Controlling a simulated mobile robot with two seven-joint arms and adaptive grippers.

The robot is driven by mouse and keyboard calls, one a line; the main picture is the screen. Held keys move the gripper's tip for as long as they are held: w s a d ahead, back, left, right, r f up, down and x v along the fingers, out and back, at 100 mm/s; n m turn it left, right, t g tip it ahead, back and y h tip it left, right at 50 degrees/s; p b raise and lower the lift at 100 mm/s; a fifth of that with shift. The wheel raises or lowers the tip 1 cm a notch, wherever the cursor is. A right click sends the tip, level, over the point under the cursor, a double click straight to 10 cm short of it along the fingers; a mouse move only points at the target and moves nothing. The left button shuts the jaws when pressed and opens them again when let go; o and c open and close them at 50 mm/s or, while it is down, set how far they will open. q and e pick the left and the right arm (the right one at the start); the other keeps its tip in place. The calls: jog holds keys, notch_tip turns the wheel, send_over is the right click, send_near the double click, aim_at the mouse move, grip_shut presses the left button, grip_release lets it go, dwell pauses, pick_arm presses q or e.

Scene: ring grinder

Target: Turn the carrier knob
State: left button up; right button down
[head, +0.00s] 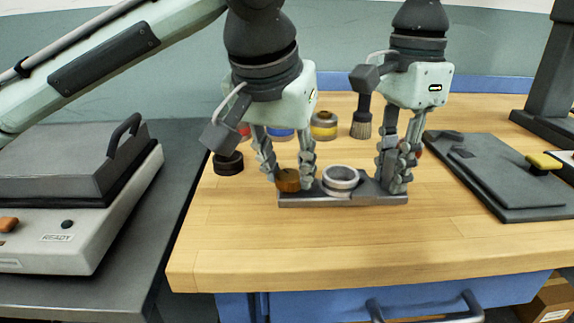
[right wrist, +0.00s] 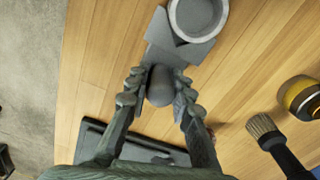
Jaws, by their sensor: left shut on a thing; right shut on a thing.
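The carrier (head: 330,201) is a flat grey bar lying on the wooden bench. A brown-orange round knob (head: 289,181) is at its left end. A pale metal ring (head: 341,179) sits on its middle and also shows at the top of the right wrist view (right wrist: 197,37). My left gripper (head: 289,177) points down, shut on the brown knob, with a finger on each side. My right gripper (head: 394,176) is shut on a rounded grey grip (right wrist: 160,88) at the carrier's other end. In the head view its fingers hide this grip.
A black round part (head: 228,164) and a yellow jar (head: 324,126) stand behind. A brush (head: 361,125) is near my right gripper. A dark plate fixture with a yellow handle (head: 544,161) lies right. A READY-labelled machine (head: 70,238) stands left. The bench front is clear.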

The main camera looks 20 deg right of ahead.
pick_arm(q)
jog(key=shift+n, duration=0.6)
jog(key=o, duration=1.2)
jog(key=shift+c, duration=0.2)
